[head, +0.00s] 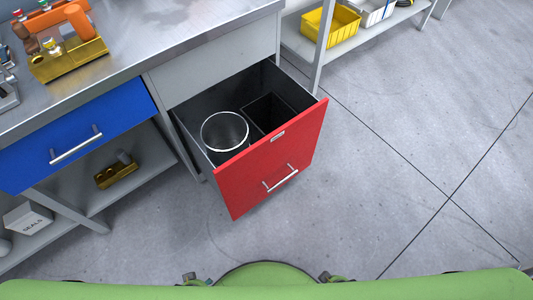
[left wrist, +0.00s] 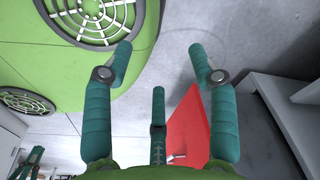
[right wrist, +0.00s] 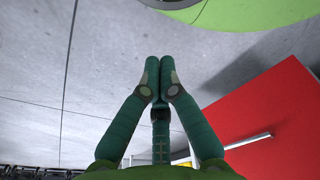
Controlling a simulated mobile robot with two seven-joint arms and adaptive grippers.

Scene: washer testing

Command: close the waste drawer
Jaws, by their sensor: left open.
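The waste drawer (head: 268,155) has a red front with a silver bar handle (head: 280,178) and stands pulled well out of the bench. Inside it are a round metal bin (head: 224,132) and a dark rectangular bin (head: 268,112). In the left wrist view my left gripper (left wrist: 160,60) is open and empty, with the red front (left wrist: 188,132) beyond its fingers. In the right wrist view my right gripper (right wrist: 158,75) has its fingers together with nothing between them. The red front (right wrist: 265,115) and its handle (right wrist: 250,140) are to its right, apparently apart from it.
A shut blue drawer (head: 78,135) with a bar handle is left of the waste drawer. Below it is a shelf with a brass-coloured block (head: 117,174) and a box marked SEALS (head: 28,218). A rack with a yellow bin (head: 330,25) stands behind right. The floor to the right is clear.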

